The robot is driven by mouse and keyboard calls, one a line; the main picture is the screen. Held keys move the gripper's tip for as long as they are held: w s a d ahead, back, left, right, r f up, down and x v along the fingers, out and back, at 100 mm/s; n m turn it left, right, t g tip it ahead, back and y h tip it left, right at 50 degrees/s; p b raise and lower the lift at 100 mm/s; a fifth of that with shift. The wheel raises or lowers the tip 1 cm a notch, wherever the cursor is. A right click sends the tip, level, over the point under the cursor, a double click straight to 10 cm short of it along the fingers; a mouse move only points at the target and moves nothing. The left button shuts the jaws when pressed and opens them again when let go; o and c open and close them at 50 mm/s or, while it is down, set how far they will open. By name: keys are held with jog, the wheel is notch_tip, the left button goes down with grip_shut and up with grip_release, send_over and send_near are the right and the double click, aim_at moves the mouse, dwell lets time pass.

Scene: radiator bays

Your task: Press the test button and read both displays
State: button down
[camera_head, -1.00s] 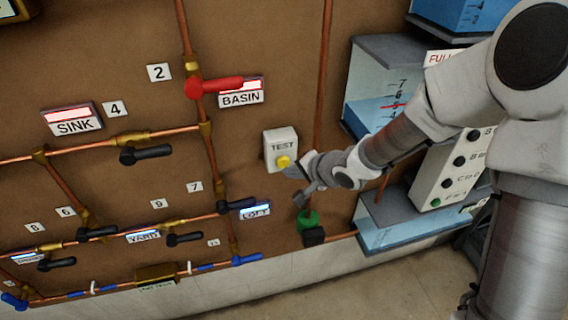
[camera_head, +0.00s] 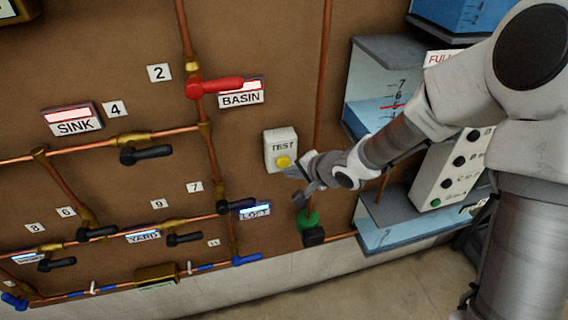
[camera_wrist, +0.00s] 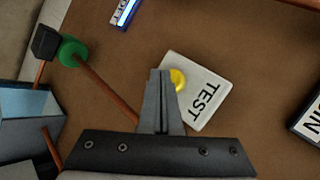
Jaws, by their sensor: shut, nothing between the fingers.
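The white TEST box (camera_head: 281,142) is fixed to the brown wall, with a round yellow button (camera_head: 283,162) on its lower part. My gripper (camera_head: 290,172) is shut and empty, its tips at the lower right of the button. In the wrist view the shut fingers (camera_wrist: 160,73) lie just left of the yellow button (camera_wrist: 178,80) and overlap the box's edge (camera_wrist: 212,84). I cannot tell whether they touch the button. Plates with red-lit strips read SINK (camera_head: 72,119) and BASIN (camera_head: 241,93). Blue-lit plates read LOFT (camera_head: 255,211) and YARD (camera_head: 144,237). No readings are legible.
Copper pipes with a red lever (camera_head: 215,86) and several black levers (camera_head: 146,154) run left of the box. A green fitting (camera_head: 308,221) is below my gripper. A clear tank (camera_head: 378,85) and a white control panel (camera_head: 447,172) stand at the right.

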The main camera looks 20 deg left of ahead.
jog(key=shift+w+a, duration=0.2)
jog(key=shift+w, duration=0.15)
jog(key=shift+w+a+p, duration=0.25)
jog(key=shift+w+p, duration=0.15)
jog(key=shift+p, duration=0.1)
dwell(0.7)
jog(key=shift+s+d, duration=0.5)
jog(key=shift+s, duration=0.25)
jog(key=shift+s+d, duration=0.45)
jog(key=shift+s, duration=0.25)
jog(key=shift+s+d, duration=0.4)
jog(key=shift+s, duration=0.35)
jog(key=shift+s+d, duration=0.45)
jog(key=shift+s, duration=0.25)
